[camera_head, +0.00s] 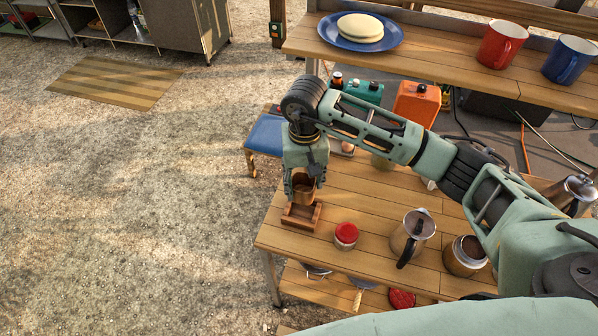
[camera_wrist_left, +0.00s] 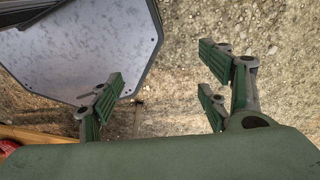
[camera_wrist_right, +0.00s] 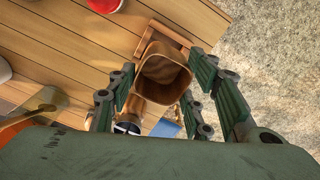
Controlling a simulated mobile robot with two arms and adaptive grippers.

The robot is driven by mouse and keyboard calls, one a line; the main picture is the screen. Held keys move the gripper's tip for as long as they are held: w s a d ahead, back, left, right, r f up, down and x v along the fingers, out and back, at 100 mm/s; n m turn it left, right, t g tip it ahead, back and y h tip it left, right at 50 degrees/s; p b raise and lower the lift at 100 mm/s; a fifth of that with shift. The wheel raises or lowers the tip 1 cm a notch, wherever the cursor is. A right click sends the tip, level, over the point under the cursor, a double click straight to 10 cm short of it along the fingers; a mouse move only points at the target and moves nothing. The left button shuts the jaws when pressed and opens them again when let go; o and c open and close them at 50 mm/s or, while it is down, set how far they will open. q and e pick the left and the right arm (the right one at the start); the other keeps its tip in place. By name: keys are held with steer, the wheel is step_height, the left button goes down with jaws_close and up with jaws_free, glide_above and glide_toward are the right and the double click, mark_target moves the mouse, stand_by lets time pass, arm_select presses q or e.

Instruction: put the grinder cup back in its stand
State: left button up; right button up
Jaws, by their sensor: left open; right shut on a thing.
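The grinder cup (camera_head: 304,188) is a small brown, open-topped cup. My right gripper (camera_head: 303,190) is shut on it and holds it upright, seemingly just above the stand. The cup (camera_wrist_right: 163,78) also shows between the fingers of the right gripper (camera_wrist_right: 165,92) in the right wrist view, and looks empty. The stand (camera_head: 302,216) is a low wooden tray at the table's left edge; part of it (camera_wrist_right: 166,33) shows beyond the cup in the right wrist view. Whether cup and stand touch is unclear. My left gripper (camera_wrist_left: 165,95) is open and empty over the ground, outside the head view.
A shelf (camera_head: 450,62) above holds a blue plate (camera_head: 332,41) and two mugs.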

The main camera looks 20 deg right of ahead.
mark_target(304, 189)
steer(key=shift+w+f, duration=0.3)
steer(key=shift+f, duration=0.05)
steer(key=shift+d+f, duration=0.1)
steer(key=shift+f, duration=0.35)
steer(key=shift+f+b, duration=0.75)
steer(key=shift+f, duration=0.7)
steer(key=shift+f+b, duration=0.65)
steer(key=shift+f, duration=1.6)
arm_select(q)
steer(key=shift+w+f+b, duration=0.25)
steer(key=shift+f+b, duration=0.2)
steer(key=shift+f, duration=0.6)
steer(key=shift+w+f+b, duration=0.2)
steer(key=shift+f+b, duration=0.25)
steer(key=shift+f, duration=0.55)
arm_select(e)
steer(key=shift+w+f, duration=0.1)
steer(key=shift+f, duration=0.65)
steer(key=o, duration=1.3)
steer(key=shift+c, duration=0.2)
arm_select(q)
steer(key=shift+a, duration=0.1)
